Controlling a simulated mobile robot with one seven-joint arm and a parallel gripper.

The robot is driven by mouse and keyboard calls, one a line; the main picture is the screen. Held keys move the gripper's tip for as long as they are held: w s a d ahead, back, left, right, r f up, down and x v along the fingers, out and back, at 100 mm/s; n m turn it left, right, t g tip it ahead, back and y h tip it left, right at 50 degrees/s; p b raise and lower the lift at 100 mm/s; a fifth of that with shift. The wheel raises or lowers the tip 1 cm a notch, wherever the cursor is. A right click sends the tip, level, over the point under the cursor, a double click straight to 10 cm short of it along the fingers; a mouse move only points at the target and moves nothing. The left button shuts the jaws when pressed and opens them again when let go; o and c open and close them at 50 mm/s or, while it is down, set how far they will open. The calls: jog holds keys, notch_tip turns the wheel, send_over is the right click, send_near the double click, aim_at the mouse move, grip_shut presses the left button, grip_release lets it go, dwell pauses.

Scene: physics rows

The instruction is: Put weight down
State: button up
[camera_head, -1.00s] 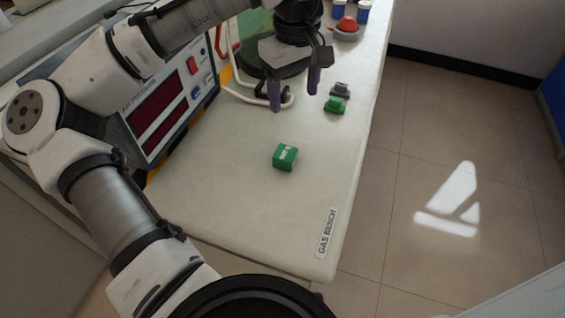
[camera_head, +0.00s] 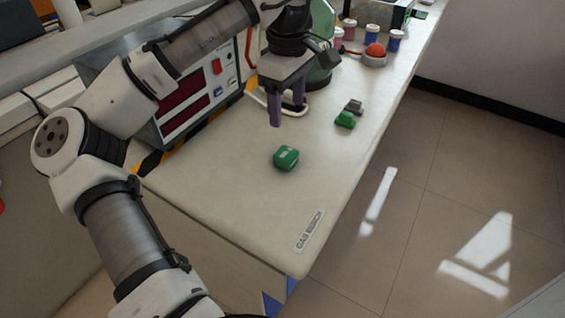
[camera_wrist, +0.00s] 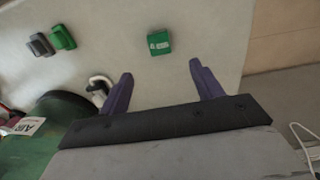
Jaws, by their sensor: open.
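A green block (camera_head: 286,158) with a pale label lies on the pale bench top (camera_head: 225,185); it also shows in the wrist view (camera_wrist: 159,43). I cannot tell for sure whether it is the weight. A smaller green piece (camera_head: 345,119) and a dark grey piece (camera_head: 354,106) lie close together farther back and right, and also at the upper left of the wrist view. My gripper (camera_head: 287,114) points down above the bench, behind the green block. Its purple fingers (camera_wrist: 161,70) are apart with nothing between them.
An instrument with red displays (camera_head: 185,95) stands left of my gripper, with a pale hose (camera_head: 262,101) beside it. A green cylinder (camera_head: 321,45) stands behind. A red button (camera_head: 375,50) and several small jars are at the back. The bench's front part is clear.

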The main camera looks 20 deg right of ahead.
aim_at(286, 152)
notch_tip(286, 152, down, 14)
jog(key=shift+w+r, duration=0.1)
jog(key=shift+w, duration=0.05)
jog(key=c, duration=1.4)
grip_shut()
jog(key=shift+r, duration=0.15)
jog(key=shift+r, duration=0.2)
notch_tip(286, 152, up, 19)
jog(key=shift+r+p, duration=0.15)
jog(key=shift+p, duration=0.2)
